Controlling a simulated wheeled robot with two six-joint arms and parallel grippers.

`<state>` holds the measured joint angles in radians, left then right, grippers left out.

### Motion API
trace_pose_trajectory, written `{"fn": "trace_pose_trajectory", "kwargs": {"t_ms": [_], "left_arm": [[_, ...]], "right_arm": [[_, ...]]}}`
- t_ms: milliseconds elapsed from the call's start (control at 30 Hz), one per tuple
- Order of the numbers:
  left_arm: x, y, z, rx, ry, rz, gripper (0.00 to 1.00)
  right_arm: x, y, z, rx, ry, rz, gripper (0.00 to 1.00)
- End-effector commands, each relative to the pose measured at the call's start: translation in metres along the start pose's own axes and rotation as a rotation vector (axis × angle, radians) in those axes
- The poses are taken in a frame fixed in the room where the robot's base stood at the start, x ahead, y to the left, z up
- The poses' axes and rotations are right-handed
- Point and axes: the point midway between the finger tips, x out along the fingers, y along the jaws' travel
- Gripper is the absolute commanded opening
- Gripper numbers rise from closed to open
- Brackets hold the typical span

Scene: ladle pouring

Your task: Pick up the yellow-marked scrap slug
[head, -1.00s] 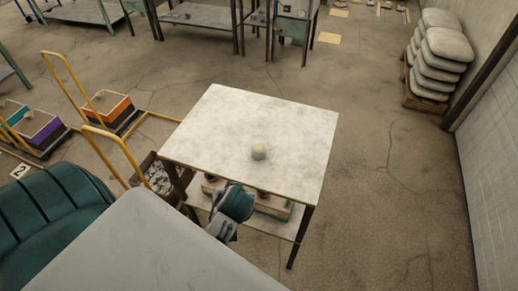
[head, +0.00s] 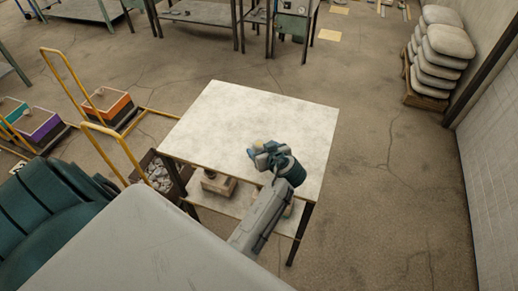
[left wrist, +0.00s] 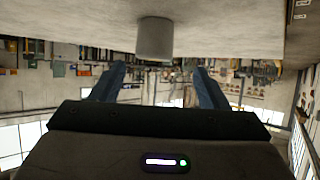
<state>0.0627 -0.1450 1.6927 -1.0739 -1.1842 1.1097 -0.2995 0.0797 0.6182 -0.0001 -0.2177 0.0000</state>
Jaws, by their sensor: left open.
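The scrap slug is a short grey cylinder standing on the pale table top (head: 225,120). In the head view its yellow-marked top (head: 257,144) just shows beyond my gripper, which hides most of the slug. In the left wrist view, where the scene is upside down, the slug (left wrist: 155,40) sits against the table surface, between the lines of the two fingers and beyond their tips. My left gripper (head: 264,156) is over the table, close to the slug; in the wrist view its blue fingers (left wrist: 158,75) are apart with nothing between them. My right gripper is not in view.
The rest of the table top is clear. A lower shelf (head: 240,200) holds a wooden box (head: 217,183). A bin of grey scrap (head: 157,174) and yellow-handled carts with an orange bin (head: 108,102) stand left. Stacked sacks (head: 445,50) are far right.

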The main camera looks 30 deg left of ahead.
Motion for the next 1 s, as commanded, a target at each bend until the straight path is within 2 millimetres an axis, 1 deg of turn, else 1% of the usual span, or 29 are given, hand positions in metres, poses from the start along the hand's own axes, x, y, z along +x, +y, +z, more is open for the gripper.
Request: {"fn": "trace_pose_trajectory", "kwargs": {"t_ms": [33,100,267,467,567,667,867,933,1000], "left_arm": [[0.009,0.000,0.001,0.001,0.003,0.000,0.68],[0.017,0.000,0.001,0.001,0.001,0.000,0.68],[0.027,0.001,0.002,0.002,0.001,-0.001,0.68],[0.057,0.008,0.006,0.001,0.002,-0.001,0.68],[0.069,0.007,0.006,0.002,0.001,-0.001,0.68],[0.074,0.008,0.005,0.001,-0.001,0.000,0.68],[0.074,0.008,0.005,0.001,-0.002,0.000,0.68],[0.074,0.008,0.005,0.001,-0.002,0.000,0.59],[0.074,0.008,0.005,0.001,-0.002,0.000,0.45]], "right_arm": [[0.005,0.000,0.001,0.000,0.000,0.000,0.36],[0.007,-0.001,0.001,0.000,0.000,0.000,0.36],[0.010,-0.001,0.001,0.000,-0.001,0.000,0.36],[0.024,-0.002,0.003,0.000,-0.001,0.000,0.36],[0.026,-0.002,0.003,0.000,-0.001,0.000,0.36],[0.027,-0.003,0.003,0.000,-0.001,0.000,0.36],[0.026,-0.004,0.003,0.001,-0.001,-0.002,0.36],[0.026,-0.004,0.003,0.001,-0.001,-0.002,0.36],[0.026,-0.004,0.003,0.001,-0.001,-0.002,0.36]]}}
